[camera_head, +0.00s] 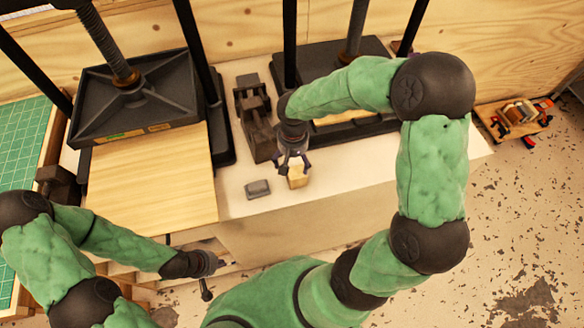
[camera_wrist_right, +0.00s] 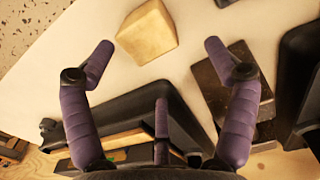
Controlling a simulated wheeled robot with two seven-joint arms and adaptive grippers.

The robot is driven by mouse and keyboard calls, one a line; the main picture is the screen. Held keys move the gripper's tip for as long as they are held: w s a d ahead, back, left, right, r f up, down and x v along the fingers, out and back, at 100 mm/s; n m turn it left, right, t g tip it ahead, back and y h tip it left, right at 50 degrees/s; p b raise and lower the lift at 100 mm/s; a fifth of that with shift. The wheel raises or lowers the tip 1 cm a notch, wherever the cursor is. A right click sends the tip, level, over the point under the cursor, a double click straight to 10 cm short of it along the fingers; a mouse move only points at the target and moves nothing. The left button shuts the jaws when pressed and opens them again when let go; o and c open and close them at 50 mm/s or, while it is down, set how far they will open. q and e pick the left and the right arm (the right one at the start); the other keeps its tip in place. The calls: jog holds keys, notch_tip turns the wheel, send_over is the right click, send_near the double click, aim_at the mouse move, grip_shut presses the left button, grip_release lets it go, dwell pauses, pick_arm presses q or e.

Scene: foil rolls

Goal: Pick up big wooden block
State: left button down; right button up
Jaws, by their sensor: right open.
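The big wooden block (camera_head: 298,180) is a pale, light-wood block standing on the white worktop near its front edge. My right gripper (camera_head: 292,160) is over it from behind and partly hides it. In the right wrist view the block (camera_wrist_right: 147,32) lies just ahead of and between the open purple fingers (camera_wrist_right: 159,46), with a gap to each fingertip. The right gripper is open and empty. My left gripper (camera_head: 206,272) hangs low in front of the worktop, away from the block; its jaws are too small to read.
A small grey block (camera_head: 257,188) lies left of the wooden block. A dark vise-like tool (camera_head: 254,115) stands behind. A black press (camera_head: 140,90) with a wooden board (camera_head: 150,180) is at the left; another press base (camera_head: 345,125) is behind my right arm.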

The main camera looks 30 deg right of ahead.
aim_at(294, 170)
jog(key=f, duration=0.3)
jog(key=shift+s+f+b, duration=0.3)
jog(key=shift+s+f, duration=0.05)
jog(key=shift+s, duration=0.05)
jog(key=shift+w+f, duration=0.15)
jog(key=shift+f, duration=0.35)
jog(key=f, duration=0.2)
jog(key=f+b, duration=0.1)
jog(key=f, duration=0.1)
jog(key=shift+s+d+f, duration=0.1)
jog(key=shift+s+d, duration=0.25)
jog(key=shift+f, duration=0.4)
jog(key=c, duration=1.3)
